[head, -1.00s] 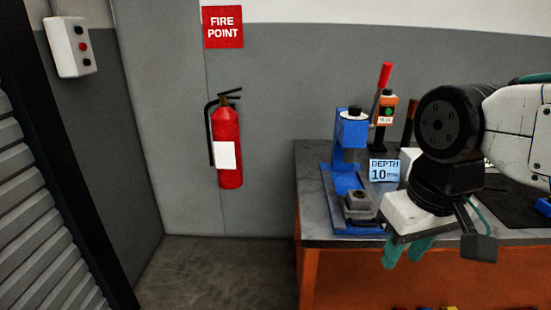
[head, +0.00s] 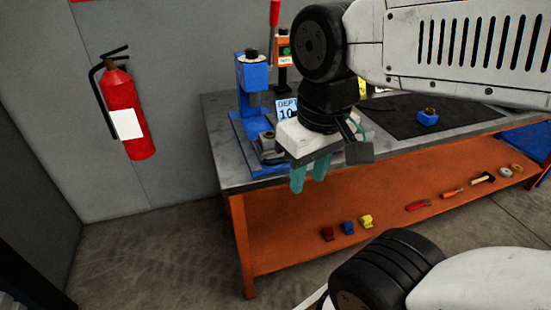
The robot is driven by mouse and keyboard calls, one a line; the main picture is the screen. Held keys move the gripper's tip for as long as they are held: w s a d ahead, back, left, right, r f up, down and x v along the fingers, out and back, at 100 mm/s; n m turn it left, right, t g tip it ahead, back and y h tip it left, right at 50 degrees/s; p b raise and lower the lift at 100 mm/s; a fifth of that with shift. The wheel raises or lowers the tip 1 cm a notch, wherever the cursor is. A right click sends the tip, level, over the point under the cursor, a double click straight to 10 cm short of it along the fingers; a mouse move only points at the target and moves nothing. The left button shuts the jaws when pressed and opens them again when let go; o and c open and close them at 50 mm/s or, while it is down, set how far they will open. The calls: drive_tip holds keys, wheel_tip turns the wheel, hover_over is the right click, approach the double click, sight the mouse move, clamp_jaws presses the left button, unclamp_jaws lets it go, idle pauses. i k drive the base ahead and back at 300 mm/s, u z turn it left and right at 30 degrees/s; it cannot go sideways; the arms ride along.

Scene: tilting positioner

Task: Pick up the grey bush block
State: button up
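The grey bush block (head: 267,138) sits at the foot of the blue press (head: 252,85) on the near-left part of the workbench (head: 225,165). It is small here and partly covered by my gripper's body. My gripper (head: 309,178) hangs in front of the bench's front edge, to the right of the block and apart from it. Its two teal fingers point down with a gap between them, and nothing shows between them.
A blue bush block (head: 428,118) lies on a black mat (head: 390,115). A depth sign (head: 286,108) and an orange device (head: 283,48) stand by the press. Small blocks and tools lie on the orange lower shelf (head: 290,240). A fire extinguisher (head: 125,115) hangs on the wall.

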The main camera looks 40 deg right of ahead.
sight(266, 145)
drive_tip(key=z, duration=0.4)
drive_tip(key=k, duration=1.1)
drive_tip(key=z, duration=1.35)
drive_tip(key=i, duration=0.8)
drive_tip(key=u, duration=0.65)
drive_tip(key=i, duration=0.55)
drive_tip(key=u, duration=0.6)
